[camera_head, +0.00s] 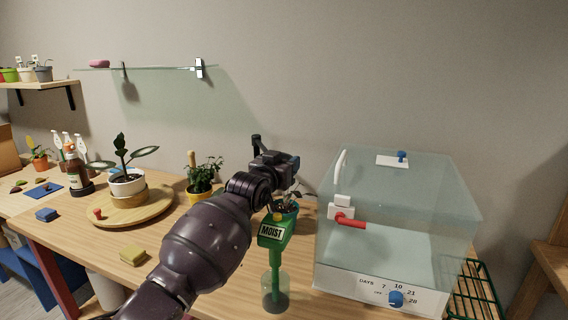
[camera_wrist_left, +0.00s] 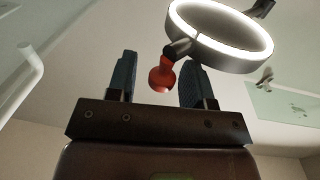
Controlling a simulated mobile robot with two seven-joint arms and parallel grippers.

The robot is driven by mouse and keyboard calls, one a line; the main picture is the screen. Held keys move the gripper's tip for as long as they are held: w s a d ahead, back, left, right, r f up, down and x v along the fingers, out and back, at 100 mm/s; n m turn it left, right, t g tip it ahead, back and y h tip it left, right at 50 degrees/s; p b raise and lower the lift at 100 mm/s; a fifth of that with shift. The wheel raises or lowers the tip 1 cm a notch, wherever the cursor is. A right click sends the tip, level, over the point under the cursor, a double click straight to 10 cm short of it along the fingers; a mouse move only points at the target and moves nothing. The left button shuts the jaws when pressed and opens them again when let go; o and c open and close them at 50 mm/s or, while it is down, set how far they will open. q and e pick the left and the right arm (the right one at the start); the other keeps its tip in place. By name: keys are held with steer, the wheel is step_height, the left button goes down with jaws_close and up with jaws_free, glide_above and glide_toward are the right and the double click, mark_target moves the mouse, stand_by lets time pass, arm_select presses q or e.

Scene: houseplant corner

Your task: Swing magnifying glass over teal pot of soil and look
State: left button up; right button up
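The magnifying glass (camera_wrist_left: 268,42), a round ring with a lit white rim, shows in the left wrist view above my left gripper (camera_wrist_left: 160,80). A red knob (camera_wrist_left: 162,76) on a dark stem at its edge appears between my two blue fingers, with gaps on both sides. The fingers are apart. I cannot make out the magnifying glass in the head view. There my left gripper (camera_head: 291,162) is raised above the teal pot (camera_head: 292,211), which is partly hidden behind a green meter marked MOIST (camera_head: 272,232). My right gripper is not in view.
A clear propagator box (camera_head: 400,215) with a red handle stands right of my left arm. A yellow pot (camera_head: 200,196) and a white-potted plant (camera_head: 127,184) on a round wooden board (camera_head: 150,208) stand left. A glass shelf (camera_head: 150,68) is on the wall.

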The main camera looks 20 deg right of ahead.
arm_select(q)
steer(key=shift+a, duration=0.1)
steer(key=p+v, duration=0.3)
steer(key=v, duration=0.7)
steer(key=shift+s+a, duration=0.25)
steer(key=shift+s, duration=0.05)
